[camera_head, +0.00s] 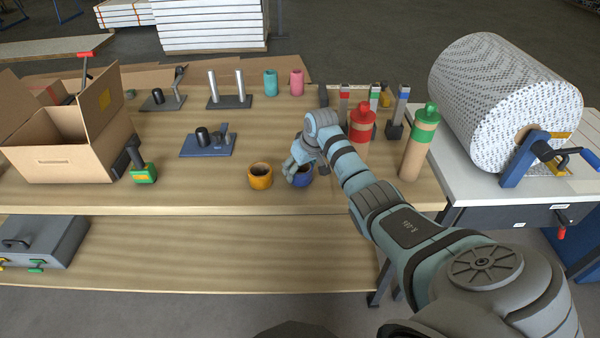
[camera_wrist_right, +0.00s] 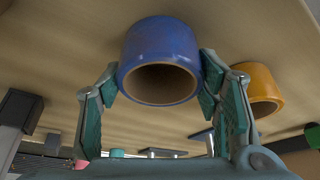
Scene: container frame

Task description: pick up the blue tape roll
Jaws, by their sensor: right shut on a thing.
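The blue tape roll (camera_head: 301,178) stands on the wooden table near its front edge, partly hidden by my right gripper (camera_head: 296,166). In the right wrist view the blue tape roll (camera_wrist_right: 160,50) sits between the two fingers of my right gripper (camera_wrist_right: 160,88), with its round brown opening showing. The fingers are shut on its sides. Whether the roll is clear of the table top I cannot tell. My left gripper is not in view.
An orange tape roll (camera_head: 260,176) stands close to the left of the blue one. Red-capped (camera_head: 361,128) and green-capped (camera_head: 419,140) cylinders stand to the right. A blue-based fixture (camera_head: 207,146) and an open cardboard box (camera_head: 62,160) are farther left. The table front is mostly clear.

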